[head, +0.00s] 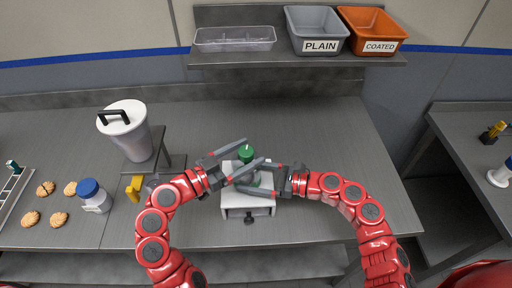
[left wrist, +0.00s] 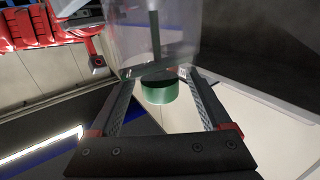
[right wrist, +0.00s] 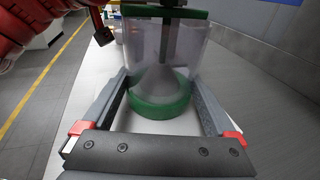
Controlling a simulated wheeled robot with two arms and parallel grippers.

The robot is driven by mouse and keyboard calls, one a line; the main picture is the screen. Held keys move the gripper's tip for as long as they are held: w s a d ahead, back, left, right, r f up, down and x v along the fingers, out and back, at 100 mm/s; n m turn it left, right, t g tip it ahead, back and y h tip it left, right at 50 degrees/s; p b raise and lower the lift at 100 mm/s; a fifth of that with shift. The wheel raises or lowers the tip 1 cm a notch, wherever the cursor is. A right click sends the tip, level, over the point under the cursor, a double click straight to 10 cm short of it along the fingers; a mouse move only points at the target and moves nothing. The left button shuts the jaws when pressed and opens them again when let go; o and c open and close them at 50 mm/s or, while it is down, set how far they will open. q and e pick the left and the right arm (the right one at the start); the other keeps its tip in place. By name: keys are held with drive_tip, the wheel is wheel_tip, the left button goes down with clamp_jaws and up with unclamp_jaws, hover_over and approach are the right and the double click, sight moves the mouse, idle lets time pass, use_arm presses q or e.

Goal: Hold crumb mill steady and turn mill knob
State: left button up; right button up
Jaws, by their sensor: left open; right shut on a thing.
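The crumb mill has a clear cylindrical body (right wrist: 190,55) with a green ring (right wrist: 160,102) at its base in the right wrist view. It stands upright on a white box base (head: 230,200) with a dark drawer knob. Its green mill knob (head: 245,153) is on top; a green piece, likely this knob (left wrist: 160,92), shows in the left wrist view. My right gripper (head: 252,177) is shut on the mill body from the right. My left gripper (head: 254,151) is open, its fingers on either side of the knob; I cannot tell whether they touch it. The arms partly hide the mill body.
Left of the mill stand a white canister (head: 130,140) on a small stand, a blue-capped jar (head: 95,197) and several biscuits (head: 58,218). A shelf behind holds a clear tray (head: 235,38), a grey PLAIN bin (head: 317,22) and an orange COATED bin (head: 373,22). The counter right of the mill is clear.

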use_arm(q)
drive_tip(key=shift+x, duration=1.6)
clamp_jaws()
